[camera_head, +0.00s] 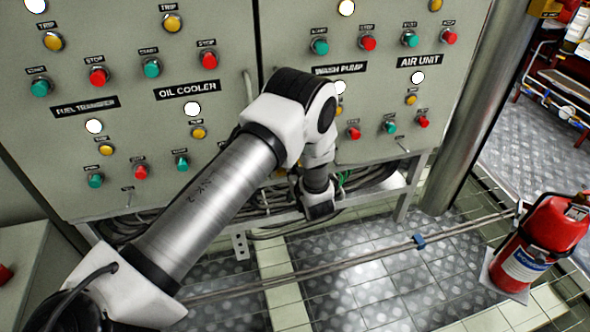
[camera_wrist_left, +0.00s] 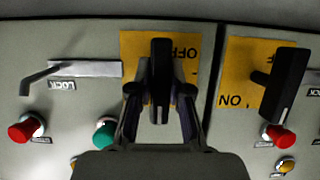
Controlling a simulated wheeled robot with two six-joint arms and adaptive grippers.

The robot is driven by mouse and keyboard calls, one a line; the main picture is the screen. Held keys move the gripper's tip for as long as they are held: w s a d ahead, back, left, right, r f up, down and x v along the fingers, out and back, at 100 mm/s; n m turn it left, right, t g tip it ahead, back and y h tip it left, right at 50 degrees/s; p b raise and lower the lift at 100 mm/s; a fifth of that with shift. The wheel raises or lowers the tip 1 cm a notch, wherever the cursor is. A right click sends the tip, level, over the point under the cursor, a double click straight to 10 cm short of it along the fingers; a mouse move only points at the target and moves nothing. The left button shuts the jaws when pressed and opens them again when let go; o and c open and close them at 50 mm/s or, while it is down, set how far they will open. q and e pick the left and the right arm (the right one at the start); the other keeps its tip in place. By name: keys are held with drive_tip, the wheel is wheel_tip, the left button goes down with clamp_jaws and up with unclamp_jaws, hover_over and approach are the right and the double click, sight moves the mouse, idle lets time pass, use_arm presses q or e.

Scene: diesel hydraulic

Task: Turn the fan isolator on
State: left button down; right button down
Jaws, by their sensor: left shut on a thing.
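My left gripper (camera_head: 321,207) is low in front of the cabinet in the head view, where its fingers and what they hold are hard to make out. In the left wrist view, the gripper (camera_wrist_left: 160,98) has one finger on each side of a black switch handle (camera_wrist_left: 161,62) and is shut on it. This handle stands upright in the picture on a yellow plate (camera_wrist_left: 190,72) with an upside-down OFF at its right. No label naming this switch as the fan isolator is readable. My right gripper is not in view.
A second black handle (camera_wrist_left: 284,80), slightly tilted, sits on another yellow plate (camera_wrist_left: 240,72) reading ON upside down. A metal lever (camera_wrist_left: 42,74) is at left, near red (camera_wrist_left: 25,129) and green (camera_wrist_left: 104,132) buttons. A fire extinguisher (camera_head: 537,245) stands at right on the floor.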

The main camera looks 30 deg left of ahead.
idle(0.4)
use_arm(q)
drive_tip(key=c, duration=1.1)
unclamp_jaws()
drive_tip(key=v, duration=1.2)
